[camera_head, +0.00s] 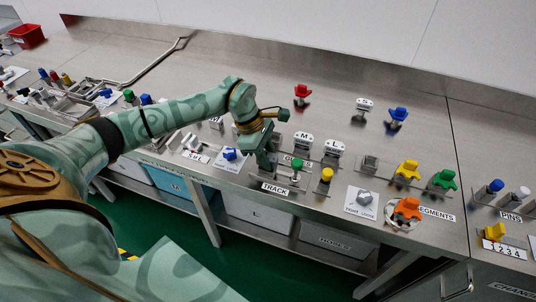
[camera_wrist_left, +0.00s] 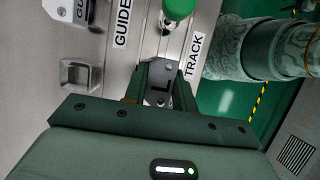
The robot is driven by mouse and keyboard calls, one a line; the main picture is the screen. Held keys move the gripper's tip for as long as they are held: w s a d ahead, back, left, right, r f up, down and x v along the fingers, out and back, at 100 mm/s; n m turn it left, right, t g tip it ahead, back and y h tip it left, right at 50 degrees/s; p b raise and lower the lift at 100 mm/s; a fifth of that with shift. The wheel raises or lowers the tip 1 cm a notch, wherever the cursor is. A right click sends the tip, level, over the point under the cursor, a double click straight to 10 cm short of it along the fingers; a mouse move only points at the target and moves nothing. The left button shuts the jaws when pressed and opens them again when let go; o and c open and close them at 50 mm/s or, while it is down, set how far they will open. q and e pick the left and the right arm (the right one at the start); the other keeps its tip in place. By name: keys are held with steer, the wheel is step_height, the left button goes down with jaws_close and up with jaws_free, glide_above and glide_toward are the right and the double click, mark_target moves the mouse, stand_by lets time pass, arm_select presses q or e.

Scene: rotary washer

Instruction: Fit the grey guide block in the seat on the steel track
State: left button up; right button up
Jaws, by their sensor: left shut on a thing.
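My left gripper (camera_head: 266,160) reaches down at the front of the bench, just left of the green knob and above the TRACK label. In the left wrist view its fingers (camera_wrist_left: 159,88) are shut on a small grey block, the grey guide block (camera_wrist_left: 158,90), with dark holes or screws in its face. The steel track (camera_wrist_left: 166,45) shows beyond the fingertips, beside the TRACK label. The fingers hide the seat, and I cannot tell whether the block touches it. My right gripper is not in view.
A green knob (camera_head: 297,164) and a yellow knob (camera_head: 326,175) stand close on the right. Blocks marked M (camera_head: 303,141) and L (camera_head: 334,149) stand behind. An empty square metal holder (camera_wrist_left: 76,73) is near the GUIDE label.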

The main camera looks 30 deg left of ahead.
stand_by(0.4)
arm_select(q)
steer(key=o, duration=1.1)
steer(key=shift+c, duration=0.2)
steer(key=p+v, duration=0.1)
steer(key=v, duration=1.5)
steer(key=shift+p, duration=0.4)
